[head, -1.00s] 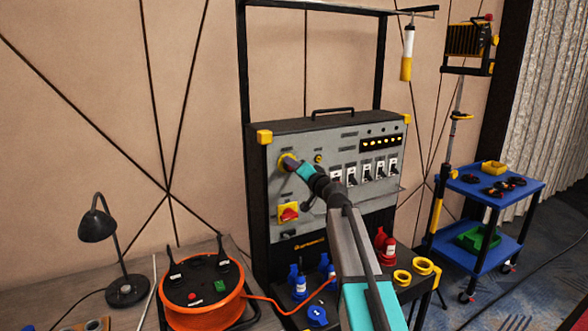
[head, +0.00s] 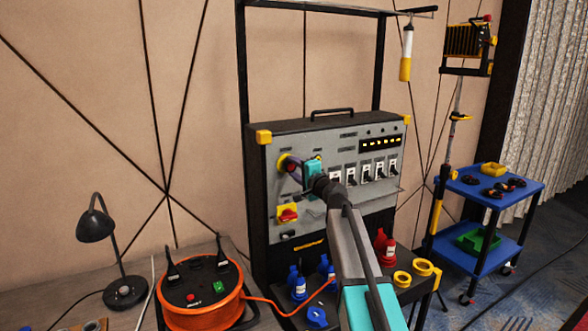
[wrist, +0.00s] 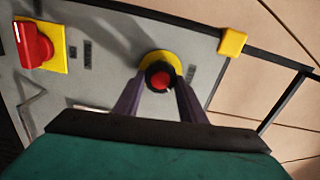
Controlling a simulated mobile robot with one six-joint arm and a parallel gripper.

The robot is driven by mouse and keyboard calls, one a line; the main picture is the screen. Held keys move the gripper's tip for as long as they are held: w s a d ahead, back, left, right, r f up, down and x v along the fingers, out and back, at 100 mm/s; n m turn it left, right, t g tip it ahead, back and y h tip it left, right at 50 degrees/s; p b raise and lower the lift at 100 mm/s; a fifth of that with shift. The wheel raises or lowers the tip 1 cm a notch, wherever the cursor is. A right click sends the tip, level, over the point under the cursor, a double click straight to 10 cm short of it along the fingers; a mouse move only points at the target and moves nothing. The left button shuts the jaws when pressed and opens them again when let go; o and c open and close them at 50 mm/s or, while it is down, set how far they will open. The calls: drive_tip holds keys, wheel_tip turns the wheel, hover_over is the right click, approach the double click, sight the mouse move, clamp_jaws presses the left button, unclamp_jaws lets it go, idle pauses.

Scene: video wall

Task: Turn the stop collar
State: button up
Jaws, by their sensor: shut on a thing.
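The stop (wrist: 160,81) shows in the wrist view as a red button inside a dark collar (wrist: 151,71) on a round yellow plate (wrist: 163,56). The yellow plate (head: 282,159) also shows at the upper left of the grey panel in the head view. My gripper (wrist: 160,88) has one dark finger on each side of the collar and is shut on it. The near side of the collar is partly hidden by the fingers. In the head view my gripper (head: 291,166) reaches the panel from the right and hides most of the stop.
A red and yellow rotary switch (head: 288,213) sits below the stop. A row of breakers (head: 366,173) is to the right. An orange cable reel (head: 202,297) and black lamp (head: 97,225) stand at the left. Blue and red plugs (head: 385,247) stand below the panel.

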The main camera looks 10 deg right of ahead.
idle(0.3)
drive_tip(key=o, duration=1.1)
drive_tip(key=shift+c, duration=0.2)
drive_tip(key=shift+s, duration=0.1)
drive_tip(key=shift+b+v, duration=0.35)
drive_tip(key=shift+v, duration=0.85)
drive_tip(key=b+v, duration=0.2)
drive_tip(key=v, duration=0.9)
drive_tip(key=shift+s+r, duration=0.1)
